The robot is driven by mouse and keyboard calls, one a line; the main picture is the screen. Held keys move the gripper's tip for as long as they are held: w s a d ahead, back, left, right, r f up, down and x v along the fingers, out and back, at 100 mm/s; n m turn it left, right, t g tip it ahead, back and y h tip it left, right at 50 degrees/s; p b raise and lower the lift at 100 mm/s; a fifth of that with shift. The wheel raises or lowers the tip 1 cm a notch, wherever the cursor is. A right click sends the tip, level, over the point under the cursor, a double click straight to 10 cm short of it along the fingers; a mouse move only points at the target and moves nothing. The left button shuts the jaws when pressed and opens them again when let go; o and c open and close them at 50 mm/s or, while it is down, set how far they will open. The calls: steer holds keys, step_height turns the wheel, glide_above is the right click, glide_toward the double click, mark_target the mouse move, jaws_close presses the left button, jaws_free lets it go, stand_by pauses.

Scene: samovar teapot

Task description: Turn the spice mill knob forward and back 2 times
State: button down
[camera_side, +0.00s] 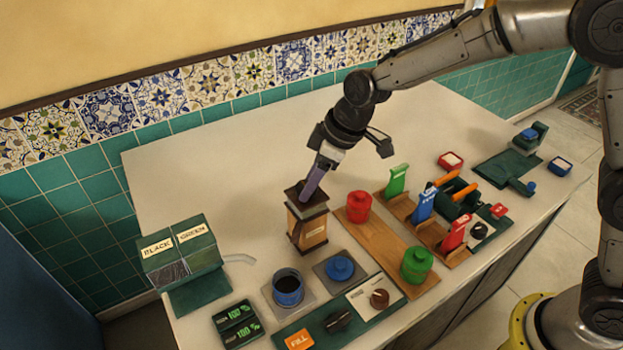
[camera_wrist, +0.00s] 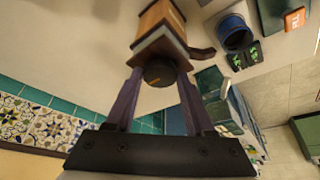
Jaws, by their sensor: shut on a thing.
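The spice mill (camera_side: 307,230) is a wooden box with a dark top and base and a pale label, upright on the pale counter. In the wrist view the mill (camera_wrist: 158,28) shows above the fingers. Its round dark knob (camera_wrist: 160,73) sits between the two fingertips. My gripper (camera_side: 305,197) points down onto the mill's top from above and is shut on the knob; it also shows in the wrist view (camera_wrist: 159,76) with one purple finger on each side. In the side view the fingers hide the knob.
Left of the mill stands a green BLACK/GREEN dispenser (camera_side: 182,252). A red jar (camera_side: 358,207) on a wooden board is close at its right. The counter behind is clear.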

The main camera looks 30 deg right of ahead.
steer(key=m, duration=0.2)
steer(key=m+t+h, duration=0.1)
steer(key=m, duration=0.1)
steer(key=shift+s+a, duration=0.15)
steer(key=shift+a, duration=0.05)
steer(key=m+h, duration=0.1)
steer(key=m, duration=0.3)
steer(key=shift+a+h, duration=0.15)
steer(key=shift+h, duration=0.25)
steer(key=m+h, duration=0.1)
steer(key=m, duration=0.3)
steer(key=shift+a+h, duration=0.2)
steer(key=shift+h, duration=0.2)
steer(key=m+h, duration=0.1)
steer(key=m, duration=0.3)
steer(key=shift+a+m+g, duration=0.15)
steer(key=shift+m+g, duration=0.15)
steer(key=shift+g, duration=0.1)
steer(key=shift+c, duration=1.3)
jaws_free()
